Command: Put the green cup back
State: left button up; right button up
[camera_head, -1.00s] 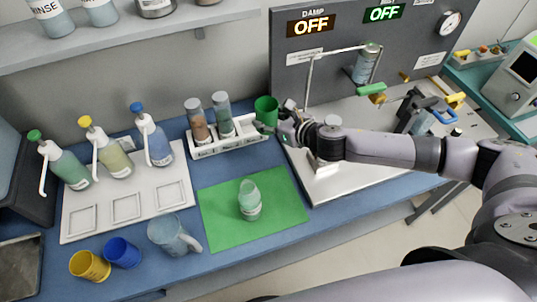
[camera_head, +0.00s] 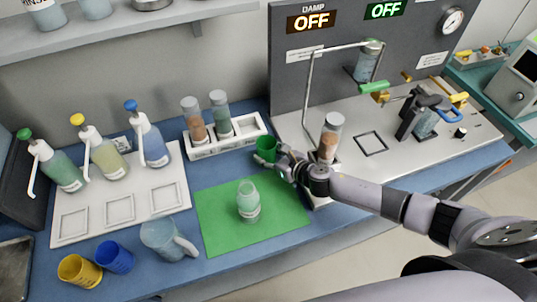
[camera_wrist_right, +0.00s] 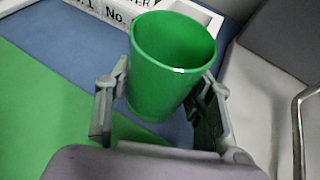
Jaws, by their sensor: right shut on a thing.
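The green cup (camera_head: 266,150) is in my right gripper (camera_head: 283,162), just in front of the white rack's right end and behind the green mat. In the right wrist view the green cup (camera_wrist_right: 170,65) looks empty, with its mouth up and slightly tilted. The fingers of my right gripper (camera_wrist_right: 165,100) close on its two sides. I cannot tell whether its base touches the blue table. The white rack (camera_head: 232,145) holds two vials at its left, and its right part is empty. My left gripper is not in view.
A brown-filled vial (camera_head: 329,140) stands on the machine plate close behind my right wrist. A clear jug (camera_head: 165,240), blue cup (camera_head: 115,257) and yellow cup (camera_head: 78,270) stand at the front left.

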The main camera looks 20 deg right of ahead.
jog(key=shift+f, duration=0.15)
jog(key=o, duration=1.3)
jog(key=shift+s+r, duration=0.1)
jog(key=shift+r, duration=0.25)
jog(key=b+v, duration=0.1)
jog(key=v, duration=1)
jog(key=shift+s+d+f, duration=0.1)
jog(key=shift+s+d, duration=0.05)
jog(key=shift+s, duration=0.2)
